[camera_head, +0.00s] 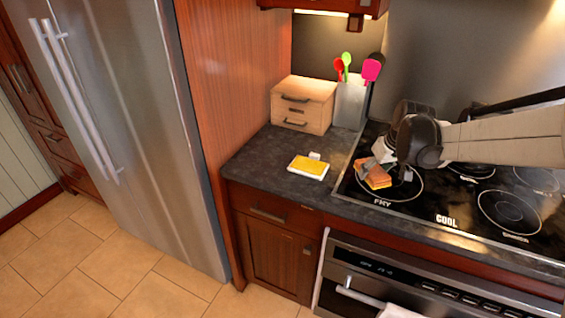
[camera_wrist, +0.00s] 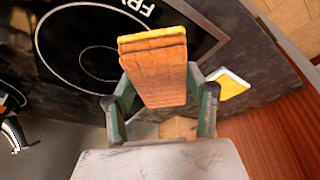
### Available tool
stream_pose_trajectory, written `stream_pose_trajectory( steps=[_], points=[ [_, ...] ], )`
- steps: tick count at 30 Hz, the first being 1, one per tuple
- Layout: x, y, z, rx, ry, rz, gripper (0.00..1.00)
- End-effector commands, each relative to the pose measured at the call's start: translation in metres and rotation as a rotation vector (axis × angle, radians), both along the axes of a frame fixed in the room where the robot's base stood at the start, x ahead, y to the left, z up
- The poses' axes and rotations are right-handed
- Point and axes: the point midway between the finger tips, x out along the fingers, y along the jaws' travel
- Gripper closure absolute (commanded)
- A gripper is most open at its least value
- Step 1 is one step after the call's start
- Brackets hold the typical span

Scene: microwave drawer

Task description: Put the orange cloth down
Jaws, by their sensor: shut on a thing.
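The orange cloth (camera_head: 377,178) looks like a folded, layered block with a yellow layer along one side. It shows large in the wrist view (camera_wrist: 158,75), between the two fingers. My gripper (camera_head: 373,165) is shut on it, with a finger at each side in the wrist view (camera_wrist: 160,92). In the head view the cloth is over the burner marked FRY (camera_head: 405,187) on the black cooktop. I cannot tell whether it touches the cooktop. Part of the cloth is hidden by the fingers in the head view.
A white dish with a yellow block (camera_head: 308,167) is on the dark counter (camera_head: 255,160), left of the cooktop. A wooden drawer box (camera_head: 303,104) and a holder (camera_head: 350,103) with colourful utensils stand behind. Bare counter surrounds the dish. A fridge (camera_head: 125,120) is at left.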

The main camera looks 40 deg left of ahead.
Motion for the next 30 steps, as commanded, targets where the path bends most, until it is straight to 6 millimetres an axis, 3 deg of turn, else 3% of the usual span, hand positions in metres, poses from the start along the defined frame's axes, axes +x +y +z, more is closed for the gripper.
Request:
stream_pose_trajectory(
  steps=[1,3,8,15,19,24,30],
  points=[
    [-0.006,0.032,0.002,0.002,0.001,0.066,0.84],
    [-0.014,0.071,0.006,0.003,0.001,0.152,0.84],
    [-0.043,0.155,0.015,0.008,0.001,0.346,0.84],
    [-0.104,0.268,0.030,0.022,-0.004,0.622,0.84],
    [-0.135,0.311,0.037,0.030,-0.007,0.735,0.84],
    [-0.160,0.342,0.043,0.036,-0.009,0.820,0.84],
    [-0.155,0.352,0.037,0.038,-0.010,0.841,0.84]
  ],
)
